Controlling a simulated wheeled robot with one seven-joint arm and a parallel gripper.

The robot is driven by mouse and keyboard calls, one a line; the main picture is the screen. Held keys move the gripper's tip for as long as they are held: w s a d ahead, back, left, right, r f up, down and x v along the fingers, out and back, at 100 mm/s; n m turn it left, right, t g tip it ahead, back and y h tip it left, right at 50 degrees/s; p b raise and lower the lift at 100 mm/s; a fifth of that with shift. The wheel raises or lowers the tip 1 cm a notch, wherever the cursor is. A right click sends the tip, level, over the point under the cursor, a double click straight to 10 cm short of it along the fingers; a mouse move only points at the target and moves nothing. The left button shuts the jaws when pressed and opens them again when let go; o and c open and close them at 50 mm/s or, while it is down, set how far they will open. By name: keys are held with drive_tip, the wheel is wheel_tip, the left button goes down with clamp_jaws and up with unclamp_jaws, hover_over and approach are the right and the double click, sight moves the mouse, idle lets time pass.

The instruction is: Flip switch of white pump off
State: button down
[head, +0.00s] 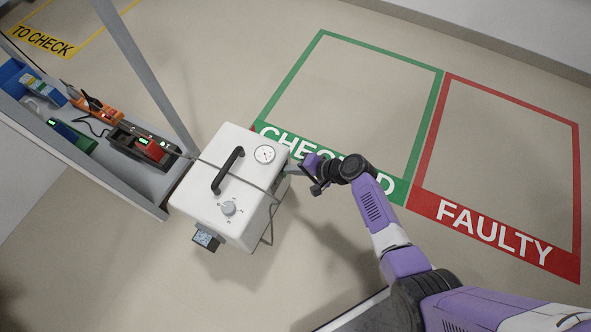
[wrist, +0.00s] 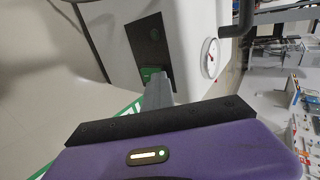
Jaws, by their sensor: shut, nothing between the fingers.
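The white pump (head: 205,192) is a boxy unit with a black handle, a round gauge and a grey knob on top. My gripper (head: 293,169) is at its right side in the head view, shut and empty. In the wrist view the white pump (wrist: 115,60) shows a dark plate (wrist: 148,42) on its side, with a green switch (wrist: 152,73) at the plate's lower end. The grey fingertips of my gripper (wrist: 157,84) are right at this switch and overlap its lower part. I cannot tell whether they touch it. The switch does not show in the head view.
A grey bench (head: 150,185) with tools and devices stands at the left. A cable runs from there over the pump's top. Green CHECKED (head: 325,33) and red FAULTY (head: 510,95) floor zones are empty at the right. A yellow TO CHECK zone (head: 40,40) is at the far left.

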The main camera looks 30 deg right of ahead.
drive_tip(key=shift+s+r+p, duration=0.1)
drive_tip(key=shift+r+p, duration=0.65)
